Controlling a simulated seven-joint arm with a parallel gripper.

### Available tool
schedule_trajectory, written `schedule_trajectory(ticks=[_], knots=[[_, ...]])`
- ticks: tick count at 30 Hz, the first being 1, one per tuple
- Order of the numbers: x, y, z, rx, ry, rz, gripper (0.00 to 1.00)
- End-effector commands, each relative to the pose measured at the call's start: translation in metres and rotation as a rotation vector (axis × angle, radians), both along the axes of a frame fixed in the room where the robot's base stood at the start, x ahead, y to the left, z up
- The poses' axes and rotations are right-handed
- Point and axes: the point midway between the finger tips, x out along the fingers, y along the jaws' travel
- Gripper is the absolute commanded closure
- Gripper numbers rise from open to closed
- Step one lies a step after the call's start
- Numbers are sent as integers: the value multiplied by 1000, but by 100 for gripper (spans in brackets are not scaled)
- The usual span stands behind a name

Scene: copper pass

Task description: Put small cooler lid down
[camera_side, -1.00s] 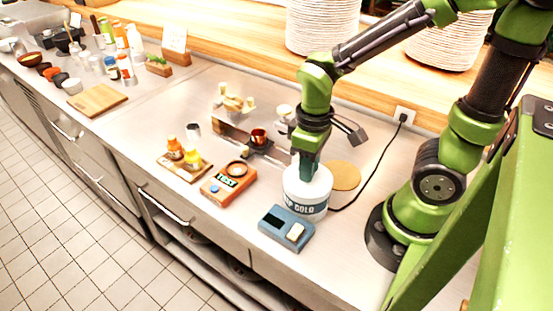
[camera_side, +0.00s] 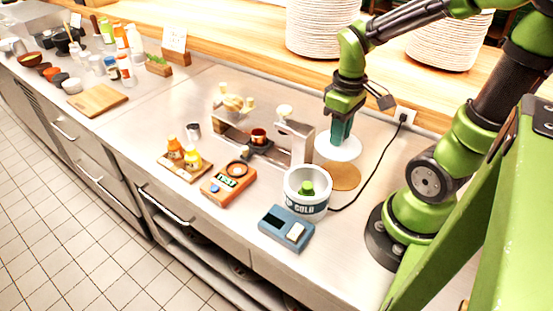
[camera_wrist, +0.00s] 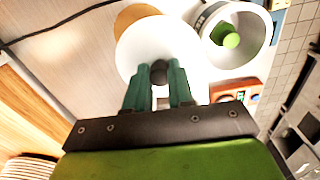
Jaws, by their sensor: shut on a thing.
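The small cooler lid is a white disc (camera_side: 338,148) with a dark knob, and it also shows in the wrist view (camera_wrist: 185,45). My gripper (camera_side: 341,136) is shut on the lid's knob, which shows between the green fingers in the wrist view (camera_wrist: 160,75). The lid hangs beside and behind the cooler. The cooler (camera_side: 307,206) is a white and grey tub marked COLD, standing open with a green round-topped thing (camera_side: 307,188) inside. A round tan mat (camera_side: 344,177) lies on the counter behind the cooler, partly overlapped by the lid in the wrist view.
A blue-grey device (camera_side: 286,228) stands in front of the cooler, and an orange scale (camera_side: 229,183) is to its left. A metal stand with a copper cup (camera_side: 258,136) is left of the lid. A black cable (camera_side: 375,170) runs right of the mat to a wall socket.

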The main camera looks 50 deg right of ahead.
Motion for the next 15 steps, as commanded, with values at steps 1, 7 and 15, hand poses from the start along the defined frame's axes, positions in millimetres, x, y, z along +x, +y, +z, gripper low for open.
schedule_trajectory(ticks=[1, 7, 15], knots=[[-6, -12, -11, 3, 7, -1, 100], [-10, -32, -36, 0, 1, 156, 100], [-8, -33, -70, 2, 5, 219, 100]])
